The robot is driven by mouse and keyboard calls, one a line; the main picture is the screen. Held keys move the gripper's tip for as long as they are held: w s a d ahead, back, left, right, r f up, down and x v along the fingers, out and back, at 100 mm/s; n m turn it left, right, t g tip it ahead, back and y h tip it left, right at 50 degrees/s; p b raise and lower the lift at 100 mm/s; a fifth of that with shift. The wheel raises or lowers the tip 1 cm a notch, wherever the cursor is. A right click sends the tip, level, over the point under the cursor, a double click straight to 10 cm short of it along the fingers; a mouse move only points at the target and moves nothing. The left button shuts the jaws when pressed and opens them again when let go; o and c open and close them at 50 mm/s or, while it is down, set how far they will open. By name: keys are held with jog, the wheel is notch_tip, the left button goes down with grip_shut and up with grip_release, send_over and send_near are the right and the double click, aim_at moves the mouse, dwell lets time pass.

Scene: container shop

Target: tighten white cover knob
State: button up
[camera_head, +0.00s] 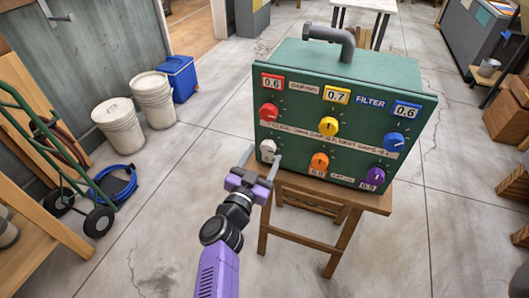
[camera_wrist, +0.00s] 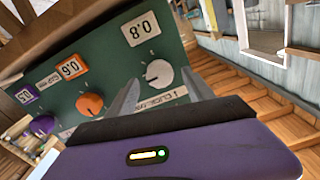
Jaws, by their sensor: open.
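The white knob (camera_head: 268,146) is at the lower left of the green panel box (camera_head: 300,100). In the wrist view the white knob (camera_wrist: 158,72) shows a small pointer mark and sits below a label reading 0.8 (camera_wrist: 138,30). My gripper (camera_head: 262,156) is open in front of the panel. Its two fingers point at the white knob, one towards each side; in the wrist view the gripper (camera_wrist: 160,84) shows the knob between and just beyond the fingertips. I cannot tell whether they touch it. Nothing is held.
Other knobs on the panel are red (camera_head: 269,112), yellow (camera_head: 328,126), blue (camera_head: 393,142), orange (camera_head: 320,160) and purple (camera_head: 375,176). The box stands on a wooden stool (camera_head: 330,196). Buckets (camera_head: 153,98) and a hand truck (camera_head: 98,220) stand left. Floor between is clear.

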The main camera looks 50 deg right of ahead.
jog(key=shift+x, duration=0.85)
grip_shut()
jog(key=shift+m, duration=0.3)
jog(key=m, duration=0.4)
jog(key=shift+m+b, duration=0.55)
jog(key=shift+m, duration=1.45)
